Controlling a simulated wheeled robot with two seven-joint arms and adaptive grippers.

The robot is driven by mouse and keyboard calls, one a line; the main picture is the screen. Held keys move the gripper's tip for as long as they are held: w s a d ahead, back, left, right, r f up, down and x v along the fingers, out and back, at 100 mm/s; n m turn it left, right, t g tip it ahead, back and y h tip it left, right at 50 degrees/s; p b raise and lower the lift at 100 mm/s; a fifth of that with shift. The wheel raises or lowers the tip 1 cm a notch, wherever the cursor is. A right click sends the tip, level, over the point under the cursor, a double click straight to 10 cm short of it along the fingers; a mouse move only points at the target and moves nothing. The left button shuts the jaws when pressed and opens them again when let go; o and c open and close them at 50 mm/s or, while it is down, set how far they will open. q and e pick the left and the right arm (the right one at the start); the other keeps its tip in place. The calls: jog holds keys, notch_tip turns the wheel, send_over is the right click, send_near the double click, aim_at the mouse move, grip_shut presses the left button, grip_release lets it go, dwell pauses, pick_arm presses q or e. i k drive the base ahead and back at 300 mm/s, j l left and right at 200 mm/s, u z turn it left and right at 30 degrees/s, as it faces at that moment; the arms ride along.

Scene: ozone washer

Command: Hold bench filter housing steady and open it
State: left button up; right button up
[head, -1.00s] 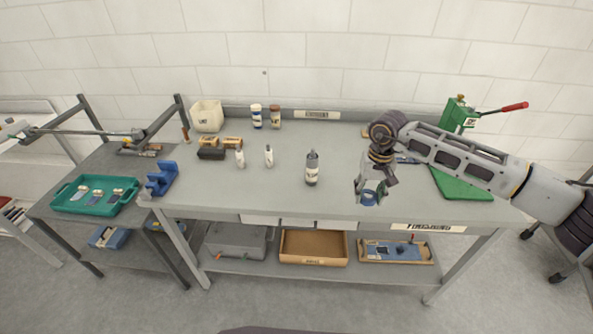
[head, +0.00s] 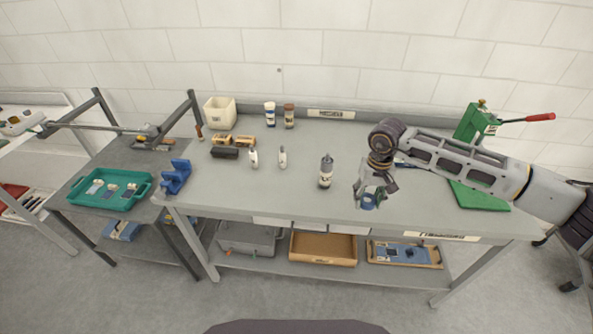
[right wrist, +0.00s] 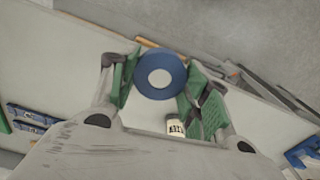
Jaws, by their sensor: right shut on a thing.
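My right gripper (head: 367,197) is over the front right part of the grey workbench. It is shut on a blue round piece with a white centre (right wrist: 160,77), which I take to be the filter housing. In the right wrist view this piece sits between the two green finger pads. It also shows in the head view (head: 368,201), close to the bench's front edge. The gripper hides part of it, and I cannot tell whether it touches the bench. My left gripper is not in view.
A dark-topped bottle (head: 326,171) stands left of the gripper, with two small white bottles (head: 282,157) farther left. A green press with a red handle (head: 478,123) stands at the right. A blue bracket (head: 175,177) and a teal tray (head: 112,190) are on the left. The workbench (head: 240,190) is clear at front left.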

aim_at(325, 173)
jog(key=i+j+u, duration=0.1)
jog(key=i+u, duration=0.15)
jog(key=u, duration=0.15)
jog(key=i+u, duration=0.25)
jog(key=u, duration=0.15)
